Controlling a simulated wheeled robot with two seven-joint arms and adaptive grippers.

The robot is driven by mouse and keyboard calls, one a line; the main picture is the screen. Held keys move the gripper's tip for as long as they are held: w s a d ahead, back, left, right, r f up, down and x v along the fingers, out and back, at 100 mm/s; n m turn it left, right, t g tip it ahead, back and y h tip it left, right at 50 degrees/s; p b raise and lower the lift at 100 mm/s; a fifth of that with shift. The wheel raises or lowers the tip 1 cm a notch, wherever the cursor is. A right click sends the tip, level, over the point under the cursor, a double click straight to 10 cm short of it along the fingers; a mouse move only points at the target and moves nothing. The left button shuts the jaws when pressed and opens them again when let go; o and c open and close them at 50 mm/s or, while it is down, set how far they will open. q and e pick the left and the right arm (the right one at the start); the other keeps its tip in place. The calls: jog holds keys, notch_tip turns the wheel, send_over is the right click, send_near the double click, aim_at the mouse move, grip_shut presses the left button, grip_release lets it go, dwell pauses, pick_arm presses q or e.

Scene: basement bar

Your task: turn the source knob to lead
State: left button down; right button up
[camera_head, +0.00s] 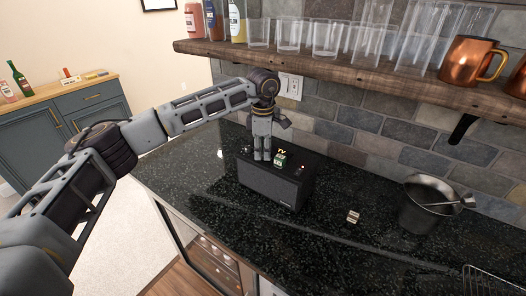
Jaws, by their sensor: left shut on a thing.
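A black speaker-like box (268,186) stands on the dark counter, with its controls on the top face. My left gripper (262,156) points straight down onto the top of this box and is shut on what appears to be the source knob, which its fingers hide. A small yellow "TV" marking (281,150) and a small green and white label (280,160) show just right of the fingers. I cannot read a "lead" marking or tell which way the knob points. Small knobs or switches show near the top's right end. My right gripper is not in view.
A wooden shelf (330,70) with glasses, bottles and copper mugs (468,60) runs above the box, close to my arm. A metal bucket (425,208) with a scoop stands at right. A small block (352,216) lies on the granite counter (330,245), which is otherwise mostly clear.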

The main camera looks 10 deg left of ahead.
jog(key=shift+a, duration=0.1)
pick_arm(q)
jog(key=c, duration=1.3)
grip_release()
jog(key=shift+r, duration=0.5)
notch_tip(320, 180, up, 11)
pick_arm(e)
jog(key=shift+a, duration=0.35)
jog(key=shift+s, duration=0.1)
